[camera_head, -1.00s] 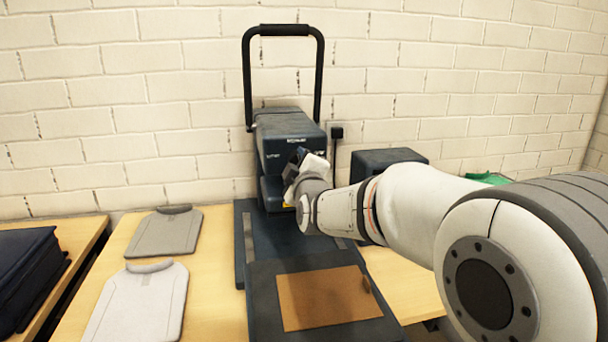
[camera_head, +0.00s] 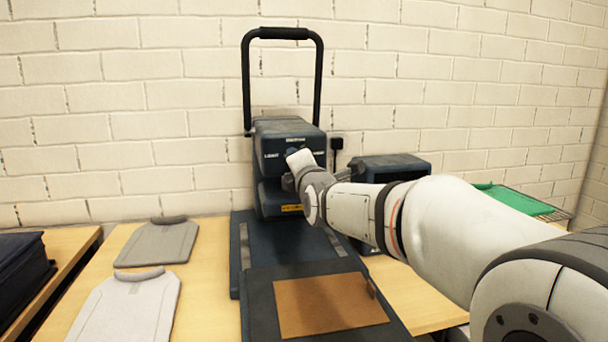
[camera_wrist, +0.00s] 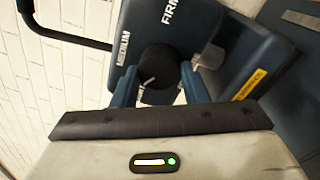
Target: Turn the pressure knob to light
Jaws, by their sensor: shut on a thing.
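The pressure knob (camera_wrist: 157,60) is round and black, on the front of the dark blue press (camera_head: 268,139). In the wrist view my gripper (camera_wrist: 158,76) has one blue finger on each side of the knob and is shut on it. A white mark shows at the knob's lower left in that view. The word MEDIUM stands to the knob's left and FIRM above it there. In the head view LIGHT is on the left of the press face. My gripper mostly covers the knob in that view.
The press has a tall black handle (camera_head: 319,90) above it. A brown sheet (camera_head: 328,304) lies on the platen in front. Two grey garment-shaped pieces (camera_head: 157,244) lie on the wooden table at left. A dark box (camera_head: 392,167) and a green item (camera_head: 510,200) are at right.

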